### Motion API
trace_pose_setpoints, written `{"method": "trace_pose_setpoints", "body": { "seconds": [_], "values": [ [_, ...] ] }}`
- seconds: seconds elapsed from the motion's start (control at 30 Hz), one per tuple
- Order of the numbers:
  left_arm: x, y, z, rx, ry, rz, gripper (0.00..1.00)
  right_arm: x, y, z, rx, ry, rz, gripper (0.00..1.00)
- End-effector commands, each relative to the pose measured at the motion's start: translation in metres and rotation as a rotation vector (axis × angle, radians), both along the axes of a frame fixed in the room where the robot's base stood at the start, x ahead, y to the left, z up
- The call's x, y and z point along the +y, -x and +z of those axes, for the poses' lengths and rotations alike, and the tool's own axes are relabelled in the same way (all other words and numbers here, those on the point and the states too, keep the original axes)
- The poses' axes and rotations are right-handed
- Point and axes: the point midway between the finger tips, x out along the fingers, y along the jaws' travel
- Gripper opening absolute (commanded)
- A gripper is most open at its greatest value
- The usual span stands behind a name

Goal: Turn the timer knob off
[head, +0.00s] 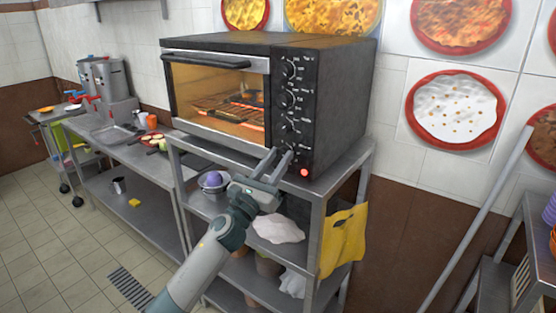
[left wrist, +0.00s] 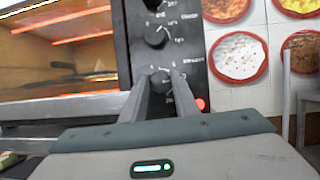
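The black oven (head: 330,105) has a column of round knobs on its dark right-hand panel. The lowest knob (left wrist: 160,77) sits between my left gripper's two fingertips in the left wrist view. I cannot read its label clearly. My left gripper (head: 280,156) is at the lower part of the panel, its fingers apart and on either side of that knob. In the head view the fingers partly hide the knob. Whether they touch it is unclear. A red light (head: 304,172) glows below the knobs; it also shows in the left wrist view (left wrist: 200,104). My right gripper is not in view.
The oven stands on a metal shelf rack (head: 335,172). A bowl with a purple item (head: 214,183) and a white cloth (head: 278,229) lie on the shelf below. A yellow cloth (head: 343,240) hangs at the rack's right. A grey pole (head: 480,215) leans farther right.

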Motion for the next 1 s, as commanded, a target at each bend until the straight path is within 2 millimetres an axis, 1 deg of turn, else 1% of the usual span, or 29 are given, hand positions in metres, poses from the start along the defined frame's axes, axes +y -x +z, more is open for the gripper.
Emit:
{"method": "trace_pose_setpoints", "body": {
  "seconds": [0.27,0.47,0.77,1.0],
  "values": [
    [0.0,0.0,0.0,0.008,0.011,0.0,0.05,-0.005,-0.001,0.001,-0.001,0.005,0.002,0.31],
    [-0.001,0.001,0.0,0.041,0.057,-0.001,0.05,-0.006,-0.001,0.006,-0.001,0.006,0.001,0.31],
    [-0.002,0.001,0.003,0.156,0.213,0.0,0.05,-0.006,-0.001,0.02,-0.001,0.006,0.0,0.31],
    [-0.003,0.002,0.005,0.284,0.389,0.0,0.05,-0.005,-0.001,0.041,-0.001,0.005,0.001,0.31]
  ]
}}
